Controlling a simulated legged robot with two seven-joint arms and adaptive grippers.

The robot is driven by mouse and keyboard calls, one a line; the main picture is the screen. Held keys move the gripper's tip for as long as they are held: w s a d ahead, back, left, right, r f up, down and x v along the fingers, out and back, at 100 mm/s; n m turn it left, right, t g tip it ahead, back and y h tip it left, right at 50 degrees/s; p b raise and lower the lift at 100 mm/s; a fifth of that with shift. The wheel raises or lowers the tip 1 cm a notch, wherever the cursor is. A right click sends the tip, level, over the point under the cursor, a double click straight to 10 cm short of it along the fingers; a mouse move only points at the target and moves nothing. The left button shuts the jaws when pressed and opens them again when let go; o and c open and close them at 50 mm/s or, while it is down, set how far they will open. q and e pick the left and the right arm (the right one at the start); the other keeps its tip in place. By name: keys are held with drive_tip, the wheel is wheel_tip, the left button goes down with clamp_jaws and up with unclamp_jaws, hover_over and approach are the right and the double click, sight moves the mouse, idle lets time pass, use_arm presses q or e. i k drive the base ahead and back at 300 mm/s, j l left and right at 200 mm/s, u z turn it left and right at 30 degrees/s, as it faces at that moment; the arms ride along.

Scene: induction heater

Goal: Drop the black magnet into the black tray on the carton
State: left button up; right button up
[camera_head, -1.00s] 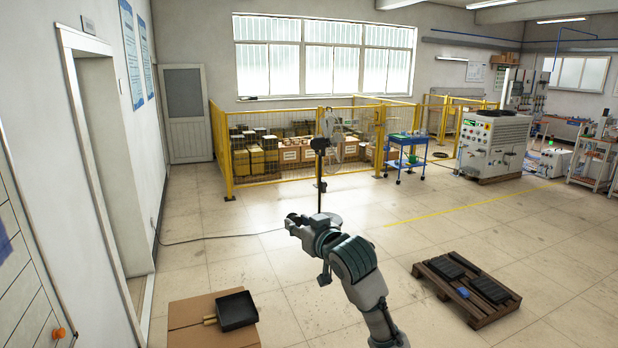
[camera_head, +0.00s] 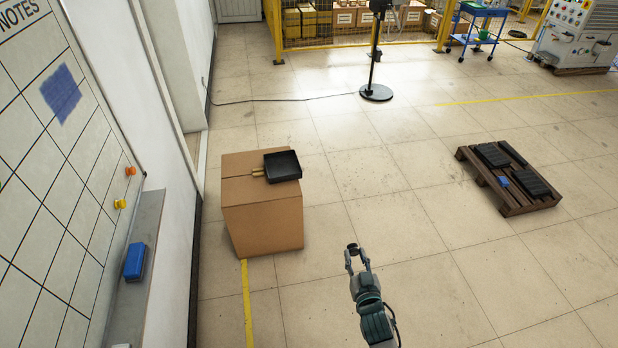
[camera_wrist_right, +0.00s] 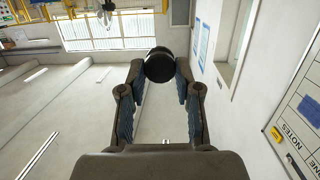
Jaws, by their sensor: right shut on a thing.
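The black magnet (camera_wrist_right: 160,66) is a round dark piece between the fingertips of my right gripper (camera_wrist_right: 158,75) in the right wrist view. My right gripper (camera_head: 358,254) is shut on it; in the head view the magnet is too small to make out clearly. The black tray (camera_head: 283,166) is shallow and square with a brass-coloured handle, and lies on top of the brown carton (camera_head: 262,218). My right gripper is in front and to the right of the carton, apart from it. My left gripper is not in view.
A whiteboard (camera_head: 60,190) on the left wall bears an orange magnet (camera_head: 130,171) and a yellow magnet (camera_head: 120,204); a blue eraser (camera_head: 135,261) lies on its ledge. A wooden pallet (camera_head: 513,197) with dark blocks stands at right. The floor between carton and pallet is clear.

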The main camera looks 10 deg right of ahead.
sight(281, 164)
drive_tip(key=i+j, duration=0.15)
drive_tip(key=i, duration=0.45)
drive_tip(key=i+j, duration=0.15)
drive_tip(key=i, duration=0.4)
drive_tip(key=i+j, duration=0.15)
drive_tip(key=i, duration=0.45)
drive_tip(key=i+j+u, duration=0.1)
drive_tip(key=i, duration=0.45)
